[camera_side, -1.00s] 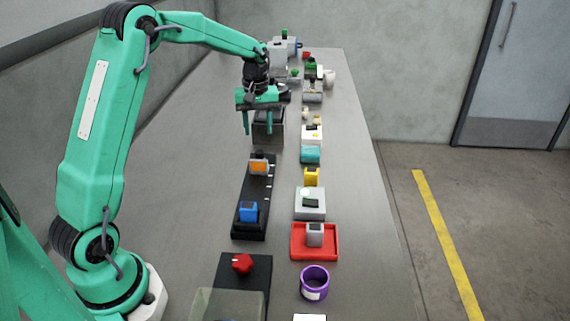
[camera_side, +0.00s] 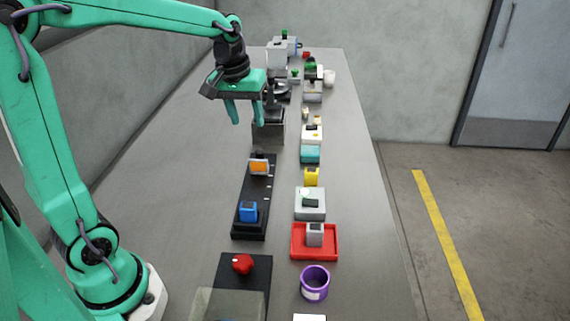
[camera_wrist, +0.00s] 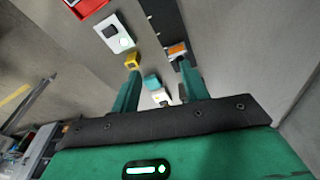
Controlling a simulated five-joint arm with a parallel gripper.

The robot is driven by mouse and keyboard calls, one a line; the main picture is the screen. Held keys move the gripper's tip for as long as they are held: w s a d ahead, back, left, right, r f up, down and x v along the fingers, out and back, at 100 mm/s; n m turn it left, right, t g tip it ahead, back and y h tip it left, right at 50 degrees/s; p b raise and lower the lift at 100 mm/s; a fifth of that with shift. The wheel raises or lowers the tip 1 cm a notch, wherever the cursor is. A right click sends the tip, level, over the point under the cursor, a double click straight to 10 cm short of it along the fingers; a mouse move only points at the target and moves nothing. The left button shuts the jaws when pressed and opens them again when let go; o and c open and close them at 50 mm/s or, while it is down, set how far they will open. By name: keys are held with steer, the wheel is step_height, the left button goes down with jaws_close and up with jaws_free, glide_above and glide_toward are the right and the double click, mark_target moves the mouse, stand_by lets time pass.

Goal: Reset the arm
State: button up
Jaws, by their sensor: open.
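My gripper (camera_side: 250,112) is open and empty in the side view, its two green fingers pointing down. It hangs above the table (camera_side: 190,190), beside and partly in front of a dark grey block-shaped unit (camera_side: 268,132). In the wrist view my gripper (camera_wrist: 160,82) shows both fingers spread apart with nothing held between them; a teal block (camera_wrist: 151,82) and a yellow block (camera_wrist: 132,61) appear beyond them.
A black rail (camera_side: 266,185) carries an orange block (camera_side: 259,167) and a blue block (camera_side: 248,211). A red tray (camera_side: 296,254) with a grey block, a purple ring (camera_side: 314,283) and a red knob (camera_side: 242,263) stand nearer. The table's left side is clear.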

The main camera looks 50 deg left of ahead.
steer(key=s+d+m+t, duration=0.1)
steer(key=s+d+m, duration=0.2)
steer(key=s, duration=0.5)
steer(key=s+d+m+t, duration=0.2)
steer(key=s+d+m, duration=0.1)
steer(key=s, duration=0.5)
steer(key=shift+d+m, duration=0.3)
steer(key=shift+d, duration=0.4)
steer(key=shift+s, duration=0.1)
